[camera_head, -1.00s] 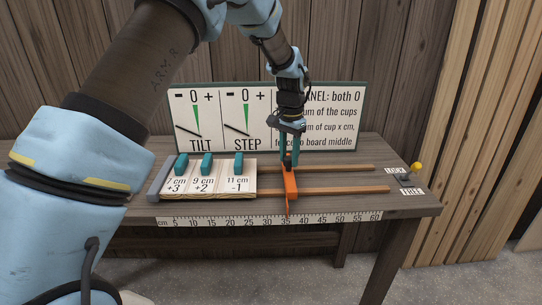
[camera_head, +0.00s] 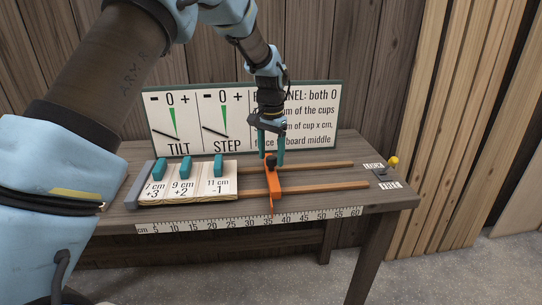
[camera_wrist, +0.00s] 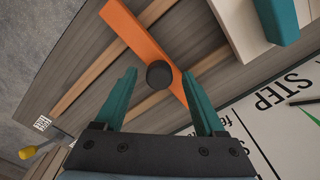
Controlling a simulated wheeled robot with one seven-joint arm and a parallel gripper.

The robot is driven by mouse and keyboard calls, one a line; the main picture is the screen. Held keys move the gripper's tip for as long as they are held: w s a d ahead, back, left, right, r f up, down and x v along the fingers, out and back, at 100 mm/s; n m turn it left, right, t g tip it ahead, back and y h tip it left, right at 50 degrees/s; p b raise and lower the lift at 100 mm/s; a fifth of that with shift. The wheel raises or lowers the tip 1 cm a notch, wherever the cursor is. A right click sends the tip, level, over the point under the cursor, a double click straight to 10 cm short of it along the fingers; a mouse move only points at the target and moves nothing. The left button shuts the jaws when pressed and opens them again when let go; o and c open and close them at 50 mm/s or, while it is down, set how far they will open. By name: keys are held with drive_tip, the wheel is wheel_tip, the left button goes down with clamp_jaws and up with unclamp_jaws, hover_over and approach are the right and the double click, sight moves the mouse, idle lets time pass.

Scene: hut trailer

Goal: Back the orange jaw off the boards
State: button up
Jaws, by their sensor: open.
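The orange jaw (camera_head: 273,181) lies across two wooden rails, to the right of the boards and apart from them, with its pointer near 35 on the scale. A dark round knob (camera_wrist: 160,75) stands on it. My gripper (camera_head: 271,158) is open over the jaw's far end, its teal fingers apart on either side of the knob in the wrist view (camera_wrist: 163,100). I cannot tell whether a finger touches the knob. The boards (camera_head: 188,187) are pale, marked 7 cm +3, 9 cm +2 and 11 cm -1, each with a teal block, against a grey end stop (camera_head: 140,184).
A yellow-knobbed lever (camera_head: 392,163) stands at the table's right, by two small labels. A panel (camera_head: 170,120) with TILT and STEP gauges stands behind. The ruler (camera_head: 245,219) runs along the front edge. The rails (camera_head: 325,187) are bare right of the jaw.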

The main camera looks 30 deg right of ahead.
sight(271, 157)
wheel_tip(271, 157, up, 10)
drive_tip(key=b, duration=0.2)
drive_tip(key=shift+r+b, duration=0.2)
drive_tip(key=shift+b, duration=0.2)
drive_tip(key=shift+a, duration=0.1)
